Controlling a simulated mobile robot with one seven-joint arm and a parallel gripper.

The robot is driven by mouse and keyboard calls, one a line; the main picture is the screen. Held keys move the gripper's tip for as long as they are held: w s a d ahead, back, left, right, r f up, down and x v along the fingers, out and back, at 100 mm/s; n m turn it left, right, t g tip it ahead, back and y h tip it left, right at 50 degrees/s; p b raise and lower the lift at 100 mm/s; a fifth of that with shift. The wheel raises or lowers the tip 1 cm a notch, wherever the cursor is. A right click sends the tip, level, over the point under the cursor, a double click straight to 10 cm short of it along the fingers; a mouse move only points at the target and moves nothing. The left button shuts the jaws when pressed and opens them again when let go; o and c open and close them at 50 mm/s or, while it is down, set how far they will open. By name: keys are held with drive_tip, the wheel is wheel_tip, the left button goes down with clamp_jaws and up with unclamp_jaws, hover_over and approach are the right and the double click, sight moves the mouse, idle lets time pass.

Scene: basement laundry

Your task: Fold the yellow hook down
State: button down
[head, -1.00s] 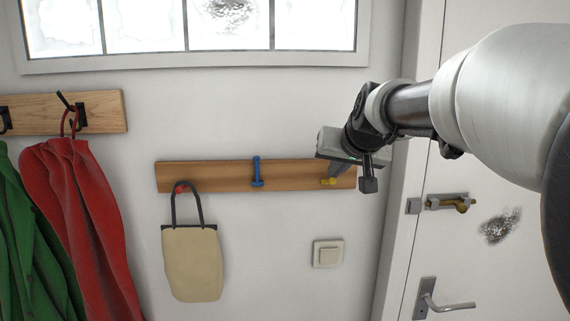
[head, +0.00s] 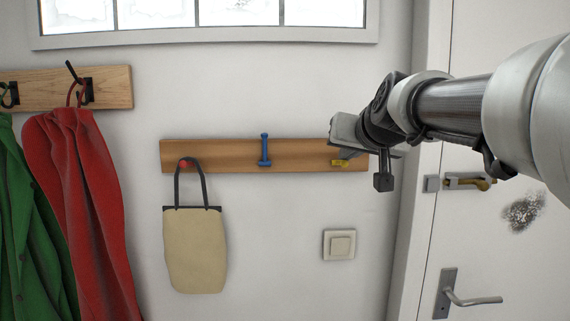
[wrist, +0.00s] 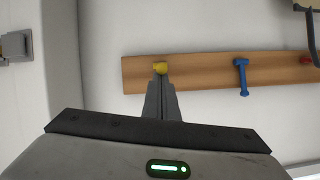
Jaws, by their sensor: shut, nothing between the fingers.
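The yellow hook (head: 341,163) is at the right end of a wooden rail (head: 225,153) on the wall. Only a small yellow part shows at the rail's lower edge in the head view. In the wrist view the yellow hook (wrist: 160,67) is a short lump just beyond my fingertips. My gripper (head: 348,153) is shut and empty, right in front of the hook; its fingers also show in the wrist view (wrist: 160,82). They seem to touch or nearly touch the hook. They hide part of it, so I cannot tell its exact angle.
A blue hook (head: 265,150) stands upright mid-rail. A beige bag (head: 195,250) hangs from a red hook (head: 184,163) at the left. A light switch (head: 339,244) is below the rail. A door with a brass latch (head: 470,182) is at the right; coats hang far left.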

drive_tip(key=shift+a+f, duration=0.1)
drive_tip(key=shift+f, duration=0.45)
drive_tip(key=r+p, duration=0.4)
drive_tip(key=r, duration=0.1)
drive_tip(key=shift+w+d+r, duration=0.2)
drive_tip(key=shift+w+d, duration=0.05)
drive_tip(key=shift+w, duration=0.05)
drive_tip(key=a+v, duration=0.1)
drive_tip(key=v, duration=0.9)
drive_tip(key=s+f+n+g+p, duration=0.1)
drive_tip(key=s+f+g+p, duration=0.6)
drive_tip(key=s+f, duration=1.2)
drive_tip(key=s+p, duration=0.2)
drive_tip(key=p, duration=0.1)
drive_tip(key=shift+s+a+n+g+h, duration=0.25)
drive_tip(key=shift+a+n+g+h, duration=0.05)
drive_tip(key=shift+n+g+h, duration=0.1)
